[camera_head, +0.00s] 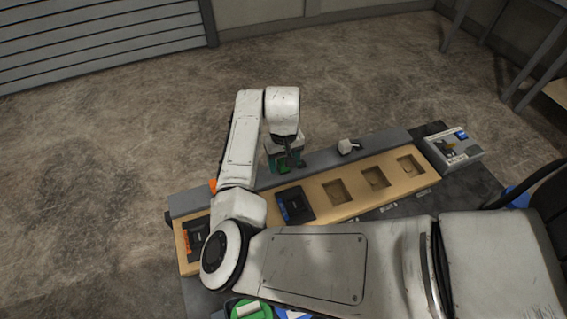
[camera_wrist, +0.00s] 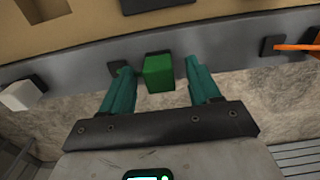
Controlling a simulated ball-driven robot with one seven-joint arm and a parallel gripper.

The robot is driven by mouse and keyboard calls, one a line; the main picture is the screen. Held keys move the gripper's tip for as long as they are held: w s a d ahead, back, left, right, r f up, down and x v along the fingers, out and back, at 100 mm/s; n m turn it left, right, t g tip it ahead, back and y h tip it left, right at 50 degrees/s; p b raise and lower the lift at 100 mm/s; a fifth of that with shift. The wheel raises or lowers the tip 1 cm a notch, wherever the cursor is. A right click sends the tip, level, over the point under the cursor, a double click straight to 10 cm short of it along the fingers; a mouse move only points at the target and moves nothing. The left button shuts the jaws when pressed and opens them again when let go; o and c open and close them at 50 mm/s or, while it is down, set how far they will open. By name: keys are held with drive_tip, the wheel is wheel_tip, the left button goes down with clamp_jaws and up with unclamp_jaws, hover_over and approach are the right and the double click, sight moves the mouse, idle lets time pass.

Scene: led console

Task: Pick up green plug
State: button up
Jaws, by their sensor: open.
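The green plug (camera_wrist: 159,73) is a small green block on the grey back ledge (camera_wrist: 225,78). In the head view its green top (camera_head: 284,168) shows just below my gripper and is partly hidden by it. My gripper (camera_wrist: 160,66) is open, with its two teal fingers on either side of the green plug. A gap shows between each finger and the plug in the wrist view. My gripper also shows in the head view (camera_head: 286,158), over the ledge.
A white plug (camera_head: 348,146) sits farther right on the ledge. An orange plug (camera_head: 213,186) is to the left, partly behind my arm. The tan panel (camera_head: 325,211) has empty square recesses and dark modules (camera_head: 295,205). A grey box (camera_head: 455,149) stands at the right end.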

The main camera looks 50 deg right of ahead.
drive_tip(key=shift+f, duration=0.4)
drive_tip(key=shift+c, duration=0.2)
drive_tip(key=c, duration=1)
drive_tip(key=shift+r, duration=0.1)
